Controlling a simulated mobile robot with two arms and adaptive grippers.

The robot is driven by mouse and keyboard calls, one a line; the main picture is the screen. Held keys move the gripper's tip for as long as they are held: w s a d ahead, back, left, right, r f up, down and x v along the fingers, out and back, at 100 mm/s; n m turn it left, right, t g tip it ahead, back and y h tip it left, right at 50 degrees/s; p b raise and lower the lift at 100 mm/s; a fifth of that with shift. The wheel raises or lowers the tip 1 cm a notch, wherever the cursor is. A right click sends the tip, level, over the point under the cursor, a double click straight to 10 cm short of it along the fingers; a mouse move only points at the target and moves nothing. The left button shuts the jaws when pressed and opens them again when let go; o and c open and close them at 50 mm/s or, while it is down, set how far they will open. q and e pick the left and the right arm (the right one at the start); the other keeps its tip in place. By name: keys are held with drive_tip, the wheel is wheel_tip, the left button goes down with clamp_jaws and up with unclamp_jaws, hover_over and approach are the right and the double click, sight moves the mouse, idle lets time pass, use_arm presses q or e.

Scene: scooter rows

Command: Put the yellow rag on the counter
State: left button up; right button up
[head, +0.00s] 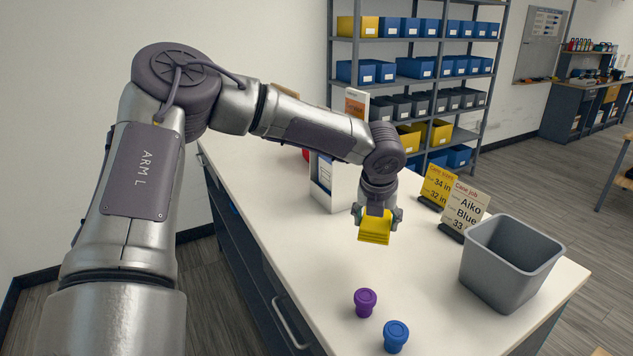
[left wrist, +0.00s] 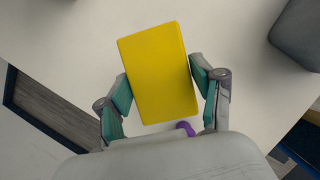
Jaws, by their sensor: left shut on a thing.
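The yellow rag (head: 374,233) is a folded yellow block with layered edges. My left gripper (head: 377,219) is shut on it and points down over the white counter (head: 320,255). In the left wrist view the rag (left wrist: 158,72) lies between the two fingers (left wrist: 165,88), which press on its sides. The rag appears to hang above the counter top; the exact gap cannot be told. My right gripper is not in view.
A purple knob-like piece (head: 365,302) and a blue one (head: 396,335) stand near the front. A grey bin (head: 510,262) stands at right, beside two sign cards (head: 466,208). A white box (head: 326,185) stands behind my arm. The counter's middle is clear.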

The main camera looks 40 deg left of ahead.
use_arm(q)
drive_tip(key=p, duration=0.2)
hover_over(327, 252)
drive_tip(key=s, duration=0.1)
drive_tip(key=f, duration=0.6)
drive_tip(key=shift+d+f, duration=0.3)
drive_tip(key=shift+f, duration=0.05)
drive_tip(key=shift+s+f, duration=0.15)
drive_tip(key=shift+f, duration=0.25)
wheel_tip(327, 252, down, 4)
drive_tip(key=shift+r, duration=0.25)
drive_tip(key=shift+f, duration=0.15)
drive_tip(key=o, duration=1)
drive_tip(key=shift+r, duration=0.2)
